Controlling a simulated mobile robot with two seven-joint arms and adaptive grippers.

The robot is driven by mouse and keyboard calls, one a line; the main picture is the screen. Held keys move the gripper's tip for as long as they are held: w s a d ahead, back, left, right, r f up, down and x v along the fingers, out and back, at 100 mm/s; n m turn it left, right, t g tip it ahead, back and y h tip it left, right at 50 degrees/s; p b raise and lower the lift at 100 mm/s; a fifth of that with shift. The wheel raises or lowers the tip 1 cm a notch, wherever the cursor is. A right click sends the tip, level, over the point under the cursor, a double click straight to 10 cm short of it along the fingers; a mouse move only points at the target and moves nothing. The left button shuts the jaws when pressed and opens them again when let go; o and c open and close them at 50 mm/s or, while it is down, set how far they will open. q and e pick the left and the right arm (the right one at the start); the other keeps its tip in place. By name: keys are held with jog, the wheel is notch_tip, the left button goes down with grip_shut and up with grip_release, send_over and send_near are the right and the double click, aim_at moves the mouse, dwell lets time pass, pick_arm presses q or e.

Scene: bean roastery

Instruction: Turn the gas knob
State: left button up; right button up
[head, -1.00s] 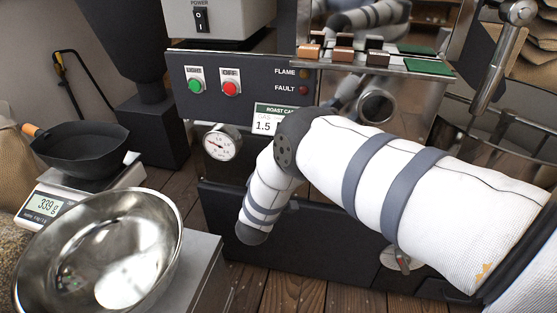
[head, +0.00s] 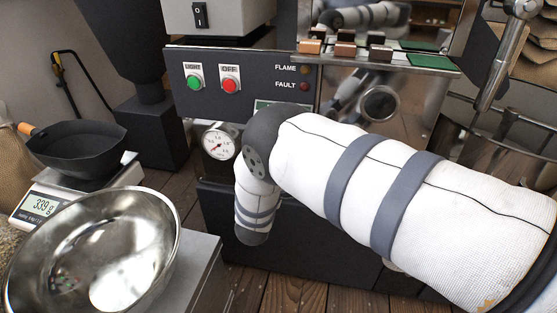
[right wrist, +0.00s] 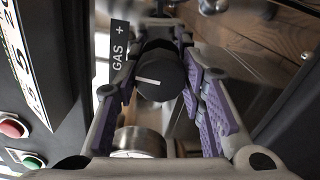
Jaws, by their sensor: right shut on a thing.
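The gas knob (right wrist: 162,88) is round and black with a white pointer line, seen in the right wrist view. Its pointer lies nearly level toward the left of that picture. A black label reading GAS + (right wrist: 119,47) stands beside it. My right gripper (right wrist: 160,76) has its purple-padded fingers on both sides of the knob and is shut on it. In the head view my right forearm hides the knob and the gripper. My left gripper is in neither view.
The roaster panel has a green LIGHT button (head: 194,82), a red OFF button (head: 231,85) and dim FLAME and FAULT lamps. A round gauge (head: 219,143) sits below. A steel bowl (head: 60,290) and a scale (head: 38,207) with a black pan stand at left.

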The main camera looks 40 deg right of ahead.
jog(key=shift+f+n, duration=0.1)
jog(key=shift+n, duration=0.4)
jog(key=o, duration=1.1)
jog(key=shift+o, duration=0.2)
jog(key=v, duration=1.2)
